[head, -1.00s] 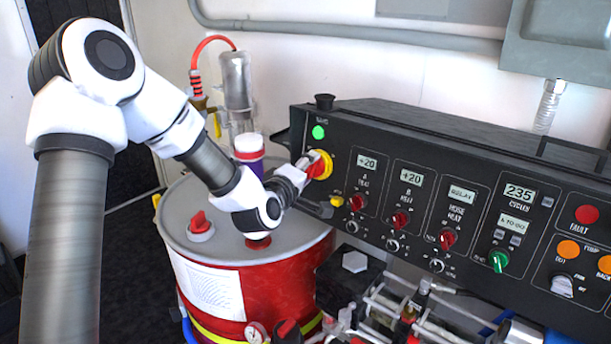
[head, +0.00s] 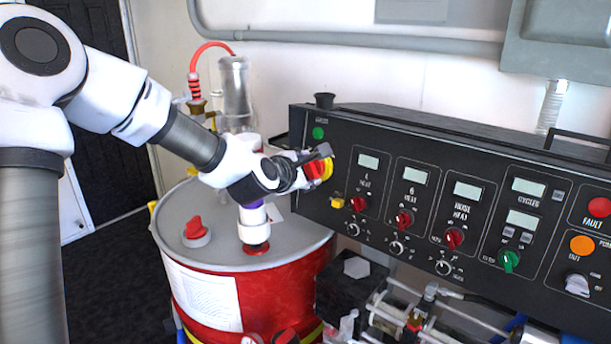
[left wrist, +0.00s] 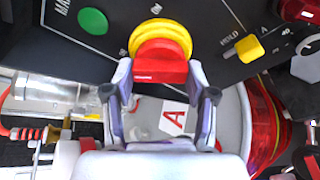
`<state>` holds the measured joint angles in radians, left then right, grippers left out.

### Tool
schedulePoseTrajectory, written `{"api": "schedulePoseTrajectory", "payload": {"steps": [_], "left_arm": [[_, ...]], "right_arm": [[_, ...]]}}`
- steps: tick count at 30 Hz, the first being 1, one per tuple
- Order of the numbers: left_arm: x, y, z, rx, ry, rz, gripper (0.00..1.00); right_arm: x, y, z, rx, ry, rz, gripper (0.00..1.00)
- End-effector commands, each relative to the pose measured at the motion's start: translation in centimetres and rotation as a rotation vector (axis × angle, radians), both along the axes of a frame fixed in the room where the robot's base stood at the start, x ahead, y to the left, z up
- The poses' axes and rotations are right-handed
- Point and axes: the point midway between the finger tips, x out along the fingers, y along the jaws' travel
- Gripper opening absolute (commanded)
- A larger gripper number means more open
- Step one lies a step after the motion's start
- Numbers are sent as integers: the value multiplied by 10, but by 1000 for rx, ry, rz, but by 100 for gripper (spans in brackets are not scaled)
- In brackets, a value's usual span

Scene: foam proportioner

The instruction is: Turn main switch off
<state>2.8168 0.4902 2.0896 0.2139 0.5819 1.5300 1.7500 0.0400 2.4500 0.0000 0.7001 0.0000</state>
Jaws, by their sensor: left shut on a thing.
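The main switch, a red knob on a yellow round base (head: 328,168), sits at the left end of the black control panel (head: 385,130). My left gripper (head: 312,165) is at this knob, with its dark finger part tilted across it. In the left wrist view the red knob of the main switch (left wrist: 161,66) lies between the two fingers of my left gripper (left wrist: 160,74), which is shut on it. A green main lamp (head: 318,133) above the switch looks dull, and the panel displays (head: 413,176) are blank. My right gripper is not in view.
A red drum (head: 290,292) with a grey lid stands below my left arm. A clear cylinder with a red hose (head: 234,90) stands behind it. Pipes and fittings lie below the panel.

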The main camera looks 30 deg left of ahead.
Motion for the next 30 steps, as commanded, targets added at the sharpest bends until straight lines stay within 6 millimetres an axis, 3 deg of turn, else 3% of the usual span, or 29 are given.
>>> {"api": "schedulePoseTrajectory", "payload": {"steps": [10, 25, 26, 27, 30], "left_arm": [[2, 2, 4, -133, 0, 27, 21], [2, 2, 6, -153, 0, 33, 21], [2, 2, 6, -153, 0, 33, 63], [2, 2, 6, -153, 0, 33, 77], [1, 2, 4, -154, 3, 32, 81]], "right_arm": [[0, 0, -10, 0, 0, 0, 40], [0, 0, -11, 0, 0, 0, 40], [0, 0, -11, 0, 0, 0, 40], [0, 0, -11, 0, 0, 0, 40], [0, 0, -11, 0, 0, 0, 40]]}}
